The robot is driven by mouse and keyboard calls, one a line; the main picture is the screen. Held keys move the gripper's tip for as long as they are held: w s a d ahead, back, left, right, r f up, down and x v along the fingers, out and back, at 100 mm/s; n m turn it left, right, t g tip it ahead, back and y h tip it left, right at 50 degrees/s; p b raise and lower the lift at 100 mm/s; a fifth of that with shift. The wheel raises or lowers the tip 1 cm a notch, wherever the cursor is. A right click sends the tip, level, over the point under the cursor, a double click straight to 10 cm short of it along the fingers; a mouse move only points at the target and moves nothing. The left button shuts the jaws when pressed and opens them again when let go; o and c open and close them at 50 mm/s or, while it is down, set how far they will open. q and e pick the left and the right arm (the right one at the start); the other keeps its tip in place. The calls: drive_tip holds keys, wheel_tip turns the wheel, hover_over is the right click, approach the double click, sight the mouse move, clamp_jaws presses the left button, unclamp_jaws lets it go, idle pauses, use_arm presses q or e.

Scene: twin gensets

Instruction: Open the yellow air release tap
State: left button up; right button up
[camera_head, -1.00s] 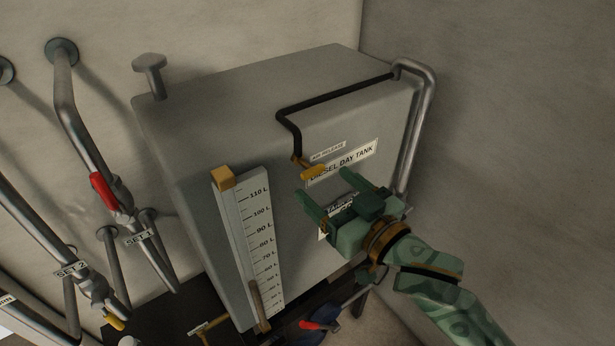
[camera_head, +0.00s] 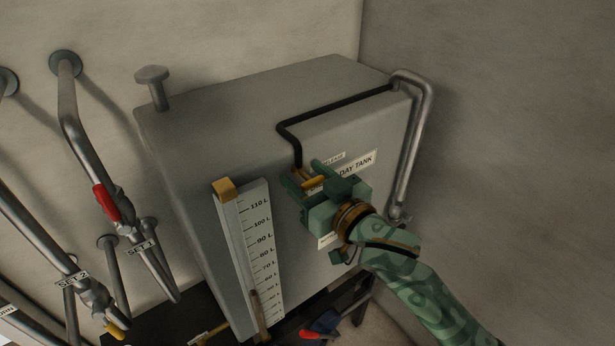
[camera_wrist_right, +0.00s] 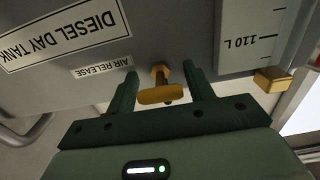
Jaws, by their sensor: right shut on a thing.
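The yellow air release tap (camera_head: 314,182) is on the front of the grey diesel day tank (camera_head: 185,140), at the lower end of a dark pipe (camera_head: 335,107). My right gripper (camera_head: 303,172) reaches it from the lower right, with one finger on each side, and is shut on the tap handle. In the right wrist view the yellow handle (camera_wrist_right: 157,95) lies crosswise between the two green fingers, below its brass stem (camera_wrist_right: 160,73). The fingers partly hide the tap and the AIR RELEASE label in the head view. My left gripper is not in view.
A level gauge (camera_head: 252,240) with a yellow top block (camera_head: 224,188) stands left of my gripper. A metal pipe (camera_head: 415,140) runs down the tank's right side. Pipes with a red-handled valve (camera_head: 106,202) are on the left. The right wall side is clear.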

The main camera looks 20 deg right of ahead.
drive_tip(key=n+p, duration=0.4)
drive_tip(key=shift+r, duration=0.2)
drive_tip(key=n+p, duration=0.2)
drive_tip(key=shift+n, duration=0.4)
drive_tip(key=n+p, duration=0.2)
drive_tip(key=n, duration=0.1)
drive_tip(key=shift+n, duration=0.4)
drive_tip(key=n+p, duration=0.1)
drive_tip(key=n, duration=0.2)
drive_tip(key=shift+f, duration=0.1)
drive_tip(key=shift+f+n+p, duration=0.1)
drive_tip(key=shift+n+p, duration=0.6)
drive_tip(key=shift+n, duration=1.1)
drive_tip(key=o, duration=1)
drive_tip(key=shift+c, duration=0.2)
